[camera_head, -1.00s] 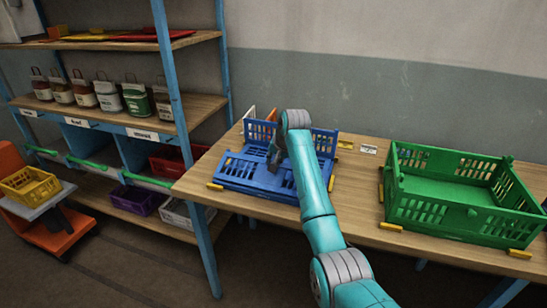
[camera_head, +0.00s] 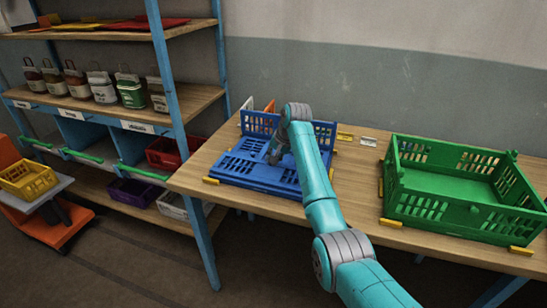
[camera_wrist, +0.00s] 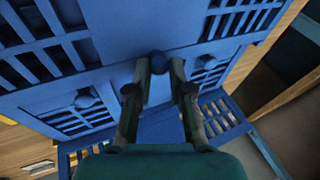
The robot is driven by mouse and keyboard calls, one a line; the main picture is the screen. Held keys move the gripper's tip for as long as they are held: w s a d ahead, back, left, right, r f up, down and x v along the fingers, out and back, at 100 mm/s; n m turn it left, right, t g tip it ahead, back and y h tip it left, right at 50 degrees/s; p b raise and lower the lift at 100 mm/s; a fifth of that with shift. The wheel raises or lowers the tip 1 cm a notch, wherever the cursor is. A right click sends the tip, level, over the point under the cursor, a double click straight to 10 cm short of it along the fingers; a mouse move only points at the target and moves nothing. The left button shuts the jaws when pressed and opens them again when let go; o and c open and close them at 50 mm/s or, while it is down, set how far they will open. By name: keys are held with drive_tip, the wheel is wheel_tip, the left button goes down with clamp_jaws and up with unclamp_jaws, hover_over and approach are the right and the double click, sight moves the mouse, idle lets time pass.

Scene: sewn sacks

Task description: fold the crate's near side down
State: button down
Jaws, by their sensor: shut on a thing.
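The blue crate (camera_head: 262,190) stands on the wooden table, left of my arm. In the head view the fingertips are mostly hidden by my arm.
A green crate (camera_head: 428,222) with upright walls stands on the table to the right. Yellow tabs (camera_head: 391,223) mark spots by the crates. A shelf rack (camera_head: 172,80) with bottles and bins stands left. Bare table (camera_head: 352,190) lies between the crates.

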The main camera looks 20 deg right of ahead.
drive_tip(key=shift+d, duration=0.15)
drive_tip(key=c, duration=1.3)
unclamp_jaws()
drive_tip(key=shift+w+f, duration=0.1)
drive_tip(key=shift+f, duration=0.05)
drive_tip(key=v, duration=1.2)
